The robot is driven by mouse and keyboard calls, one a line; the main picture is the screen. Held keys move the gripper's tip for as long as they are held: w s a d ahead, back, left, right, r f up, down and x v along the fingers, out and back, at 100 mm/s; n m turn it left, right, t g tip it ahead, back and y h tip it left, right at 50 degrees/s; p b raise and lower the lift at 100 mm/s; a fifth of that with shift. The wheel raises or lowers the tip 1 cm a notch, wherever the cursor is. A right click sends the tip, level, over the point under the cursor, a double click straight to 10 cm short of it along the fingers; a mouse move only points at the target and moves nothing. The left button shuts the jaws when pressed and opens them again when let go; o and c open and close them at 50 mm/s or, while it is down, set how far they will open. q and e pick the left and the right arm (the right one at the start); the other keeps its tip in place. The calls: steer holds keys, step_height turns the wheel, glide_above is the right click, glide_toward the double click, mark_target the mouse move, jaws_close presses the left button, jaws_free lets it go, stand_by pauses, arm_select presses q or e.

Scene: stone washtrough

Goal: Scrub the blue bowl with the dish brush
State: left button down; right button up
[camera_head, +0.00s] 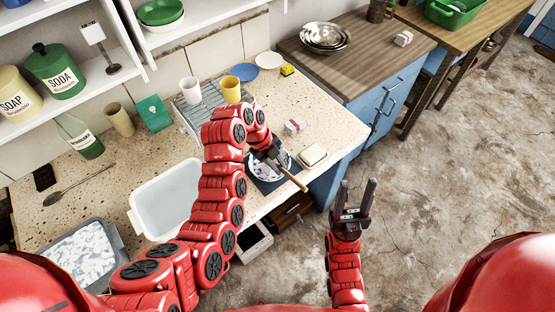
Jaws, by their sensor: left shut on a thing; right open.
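A blue-and-white patterned bowl (264,173) sits on a dark blue mat (264,188) near the front edge of the speckled counter. My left gripper (274,156) is over the bowl, shut on the dish brush (292,179). The brush's wooden handle points down and right past the bowl's rim. The brush head is hidden, so I cannot tell whether it touches the bowl. My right gripper (355,203) is open and empty, over the floor in front of the counter.
A white basin (150,210) and a tray of suds (80,255) lie left. A drying rack (190,118) with a white cup (190,90) and yellow mug (231,90) stands behind my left arm. A soap dish (313,155) is right of the bowl.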

arm_select(q)
steer(key=shift+s+d+p, duration=0.5)
steer(key=shift+s+d, duration=0.25)
steer(key=shift+s, duration=0.2)
steer(key=shift+w+a+b, duration=0.55)
steer(key=shift+w+a, duration=0.1)
steer(key=shift+w, duration=0.3)
steer(key=shift+w+a+f+b, duration=0.15)
steer(key=shift+w+a+b, duration=0.35)
steer(key=shift+b, duration=0.1)
steer(key=shift+w+a, duration=0.15)
steer(key=shift+w, duration=0.05)
steer(key=shift+s+d+r+p, duration=0.25)
steer(key=shift+s+d+p, duration=0.35)
steer(key=shift+s+p, duration=0.1)
steer(key=shift+s+d+f+p, duration=0.15)
steer(key=shift+s+d+p, duration=0.3)
steer(key=shift+s+d, duration=0.35)
steer(key=shift+w+a+b, duration=0.5)
steer(key=shift+w+a, duration=0.25)
steer(key=shift+w, duration=0.05)
steer(key=shift+w+a+f+b, duration=0.1)
steer(key=shift+w+a+b, duration=0.35)
steer(key=shift+b, duration=0.15)
steer(key=shift+w+a, duration=0.2)
steer(key=shift+w, duration=0.1)
